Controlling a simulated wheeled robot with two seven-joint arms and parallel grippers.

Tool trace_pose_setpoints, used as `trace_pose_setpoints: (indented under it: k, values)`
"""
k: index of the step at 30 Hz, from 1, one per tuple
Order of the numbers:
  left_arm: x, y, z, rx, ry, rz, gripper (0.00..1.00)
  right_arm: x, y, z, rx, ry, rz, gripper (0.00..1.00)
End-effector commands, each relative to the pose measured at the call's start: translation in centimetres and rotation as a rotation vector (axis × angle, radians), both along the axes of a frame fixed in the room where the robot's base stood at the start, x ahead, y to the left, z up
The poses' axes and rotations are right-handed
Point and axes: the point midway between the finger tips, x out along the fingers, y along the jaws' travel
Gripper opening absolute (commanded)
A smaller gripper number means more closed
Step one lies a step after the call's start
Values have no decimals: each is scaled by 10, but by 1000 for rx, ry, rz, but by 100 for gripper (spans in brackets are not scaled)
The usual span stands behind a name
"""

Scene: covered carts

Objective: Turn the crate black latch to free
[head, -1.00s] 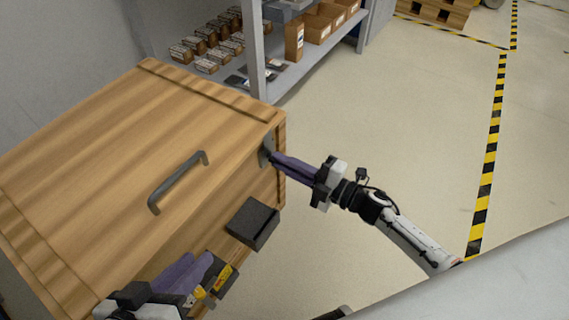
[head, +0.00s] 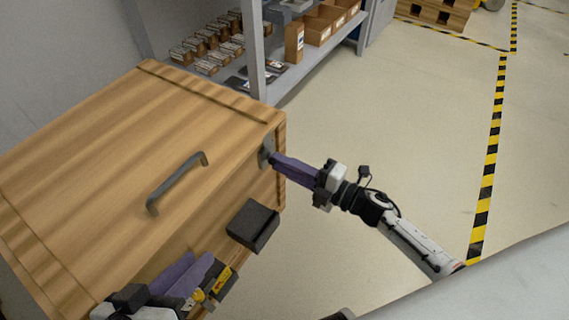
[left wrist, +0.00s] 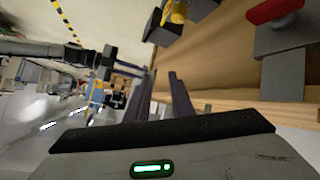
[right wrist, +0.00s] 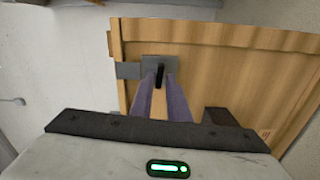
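The wooden crate (head: 110,130) fills the left of the head view. The black latch (right wrist: 160,73) sits upright on a grey plate (right wrist: 150,64) on the crate's side, near its corner; the plate also shows in the head view (head: 266,151). My right gripper (head: 277,160) reaches the plate; in the right wrist view its purple fingers (right wrist: 160,84) are close together with the latch's lower end between their tips. My left gripper (head: 205,264) is low beside the crate, its purple fingers apart and empty in the left wrist view (left wrist: 163,76).
A dark box (head: 253,225) sticks out of the crate's side, near a yellow part (head: 221,283). A red part on a grey mount (left wrist: 275,10) shows in the left wrist view. A grey handle (head: 178,182) is on the lid. A shelf (head: 285,75) stands behind; floor to the right is clear.

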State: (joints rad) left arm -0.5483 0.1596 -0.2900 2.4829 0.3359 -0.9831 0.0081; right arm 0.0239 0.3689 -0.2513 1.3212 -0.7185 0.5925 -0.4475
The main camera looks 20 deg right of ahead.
Motion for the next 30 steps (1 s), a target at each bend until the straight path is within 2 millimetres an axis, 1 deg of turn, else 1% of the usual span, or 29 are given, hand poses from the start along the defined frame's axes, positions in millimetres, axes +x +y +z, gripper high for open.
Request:
trace_pose_setpoints:
  k: [2,9,13,17,24,27,30]
  values:
    - [0,0,0,0,1,0,21,0,0,0,0,0,-1,27]
    - [0,0,-1,1,2,0,21,1,0,1,1,0,-1,27]
    - [0,1,1,5,1,1,21,-5,-4,1,2,1,-1,27]
    - [0,3,2,23,8,3,21,-20,-16,2,0,3,-2,27]
    - [-2,10,-14,74,53,3,21,-58,-45,2,1,4,-2,27]
    - [-3,13,-18,93,66,4,21,-70,-55,1,-1,2,-1,27]
    - [-4,14,-22,101,74,3,21,-77,-61,1,0,1,-1,27]
